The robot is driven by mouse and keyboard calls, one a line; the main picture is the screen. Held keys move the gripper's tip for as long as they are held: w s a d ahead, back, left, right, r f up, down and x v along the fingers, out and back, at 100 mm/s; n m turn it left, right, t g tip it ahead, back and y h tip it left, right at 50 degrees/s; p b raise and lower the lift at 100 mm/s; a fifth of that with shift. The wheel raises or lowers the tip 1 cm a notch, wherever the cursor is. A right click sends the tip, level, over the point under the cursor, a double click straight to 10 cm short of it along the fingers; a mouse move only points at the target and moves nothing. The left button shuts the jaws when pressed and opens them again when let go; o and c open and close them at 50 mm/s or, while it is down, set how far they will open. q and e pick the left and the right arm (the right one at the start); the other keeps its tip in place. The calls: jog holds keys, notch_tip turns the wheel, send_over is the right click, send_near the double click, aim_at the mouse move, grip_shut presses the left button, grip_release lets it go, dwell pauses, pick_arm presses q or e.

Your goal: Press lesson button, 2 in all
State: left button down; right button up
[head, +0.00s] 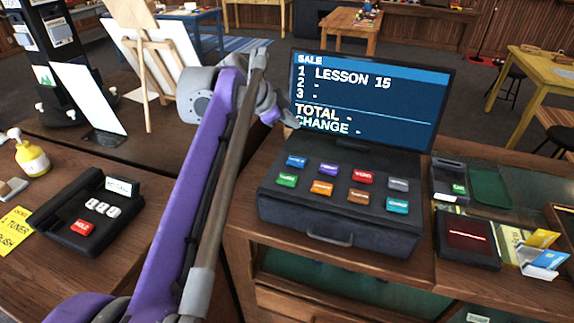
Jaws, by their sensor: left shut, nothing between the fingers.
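A dark cash register (340,215) stands on the wooden counter, with two rows of coloured buttons on its sloping top. The back row has a blue button (296,161), a purple one (328,170), a red one (362,177) and a grey one (398,184). The front row has green, orange, brown and teal. The labels are too small to read, so I cannot tell which is the lesson button. The screen (375,95) reads SALE, "1 LESSON 15", with dashes on lines 2, 3, TOTAL and CHANGE. My left gripper (288,119) is shut and empty, above and behind the blue button. My right gripper is out of view.
A black phone (88,212) with a red button and a yellow note (14,231) lie left. A card reader (450,180), a dark red-topped box (467,238) and a card holder (535,250) stand right of the register. An easel (150,60) stands behind my left arm.

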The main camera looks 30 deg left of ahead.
pick_arm(q)
jog(key=shift+d+r+m, duration=0.15)
jog(key=shift+r+m, duration=0.05)
jog(key=shift+m, duration=0.6)
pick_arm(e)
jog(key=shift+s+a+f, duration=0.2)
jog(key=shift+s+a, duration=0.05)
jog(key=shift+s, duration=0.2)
pick_arm(q)
jog(key=shift+w, duration=0.1)
jog(key=shift+f, duration=0.15)
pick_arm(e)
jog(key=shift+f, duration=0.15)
pick_arm(q)
jog(key=b, duration=0.7)
send_over(293, 162)
notch_tip(293, 162, down, 6)
jog(key=shift+f, duration=0.1)
jog(key=shift+w+f+b, duration=0.1)
jog(key=shift+f+b, duration=0.25)
jog(key=shift+f, duration=0.8)
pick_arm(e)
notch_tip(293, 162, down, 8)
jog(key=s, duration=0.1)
pick_arm(q)
jog(key=shift+f, duration=0.15)
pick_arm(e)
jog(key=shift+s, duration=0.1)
